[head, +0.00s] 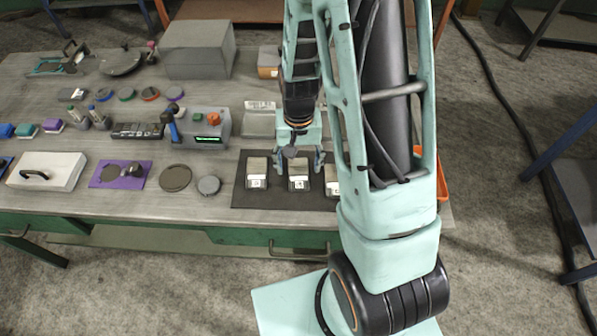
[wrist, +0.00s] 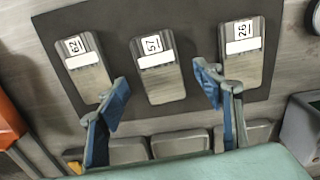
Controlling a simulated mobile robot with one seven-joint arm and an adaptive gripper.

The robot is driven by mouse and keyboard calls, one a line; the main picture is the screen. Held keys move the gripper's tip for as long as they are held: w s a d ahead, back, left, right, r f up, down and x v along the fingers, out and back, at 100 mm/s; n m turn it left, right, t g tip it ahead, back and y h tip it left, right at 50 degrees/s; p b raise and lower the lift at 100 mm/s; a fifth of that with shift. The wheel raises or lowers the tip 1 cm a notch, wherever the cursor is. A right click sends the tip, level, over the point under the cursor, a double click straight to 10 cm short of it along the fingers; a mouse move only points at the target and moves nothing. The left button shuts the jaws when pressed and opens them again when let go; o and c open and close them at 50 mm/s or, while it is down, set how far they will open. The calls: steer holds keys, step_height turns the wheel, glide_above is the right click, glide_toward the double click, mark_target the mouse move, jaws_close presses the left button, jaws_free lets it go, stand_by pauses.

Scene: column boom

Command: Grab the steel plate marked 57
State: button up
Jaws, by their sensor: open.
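The steel plate marked 57 (wrist: 158,82) lies on a dark mat (wrist: 120,27) in the wrist view, between two like plates. The plate marked 62 (wrist: 85,75) is to its left and the plate marked 26 (wrist: 241,62) to its right. My gripper (wrist: 163,85) is open and empty, its two blue-grey fingers apart on either side of the 57 plate's lower end. In the head view my gripper (head: 299,160) hangs over the middle plate (head: 299,179) of the row. The wrist view does not show clearly how high the fingertips are above the mat.
Several grey blocks lie along the mat's edge in the wrist view, near my gripper's base. A grey control box (head: 208,128) and a grey dish (head: 209,185) stand to the left. My arm hides part of the table's right side, where an orange bin (head: 442,180) shows.

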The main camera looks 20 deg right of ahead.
mark_target(299, 174)
steer(key=shift+f, duration=1.15)
jaws_close()
